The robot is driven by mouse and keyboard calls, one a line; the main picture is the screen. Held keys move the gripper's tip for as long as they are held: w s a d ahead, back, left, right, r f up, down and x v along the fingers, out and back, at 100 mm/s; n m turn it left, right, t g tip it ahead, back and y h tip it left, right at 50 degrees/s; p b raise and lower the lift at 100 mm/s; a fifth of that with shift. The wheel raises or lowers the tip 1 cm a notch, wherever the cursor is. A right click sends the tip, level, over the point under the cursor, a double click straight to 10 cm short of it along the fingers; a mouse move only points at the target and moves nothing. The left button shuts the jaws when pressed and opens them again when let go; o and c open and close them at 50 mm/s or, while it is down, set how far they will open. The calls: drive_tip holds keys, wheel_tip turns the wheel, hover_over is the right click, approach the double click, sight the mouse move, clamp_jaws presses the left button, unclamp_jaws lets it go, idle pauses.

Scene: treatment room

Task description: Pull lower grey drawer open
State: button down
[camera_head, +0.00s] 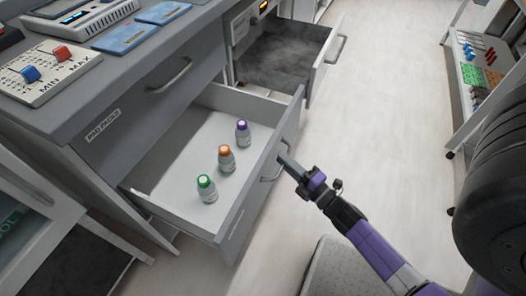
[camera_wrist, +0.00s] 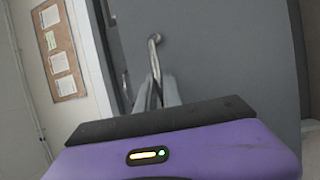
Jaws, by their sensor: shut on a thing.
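The lower grey drawer (camera_head: 232,222) is pulled out from the grey cabinet, under a closed upper drawer (camera_head: 160,95). Its white inside holds three small bottles, with a green cap (camera_head: 206,188), an orange cap (camera_head: 226,158) and a purple cap (camera_head: 242,133). My gripper (camera_head: 287,160) is at the drawer's front, shut on its metal handle (camera_head: 266,178). The wrist view shows the handle (camera_wrist: 154,55) running between my fingers (camera_wrist: 158,92), against the grey drawer front.
Another drawer (camera_head: 325,72) stands open farther back, with a dark inside. A white shelf cart (camera_head: 462,85) with coloured items is at the right. The pale floor (camera_head: 370,120) between is clear. Devices with sliders (camera_head: 48,72) lie on the cabinet top.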

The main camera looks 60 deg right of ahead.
drive_tip(key=s, duration=0.6)
drive_tip(key=shift+s, duration=0.25)
drive_tip(key=shift+d, duration=0.1)
drive_tip(key=c, duration=1.5)
unclamp_jaws()
drive_tip(key=v, duration=0.7)
drive_tip(key=shift+s, duration=0.35)
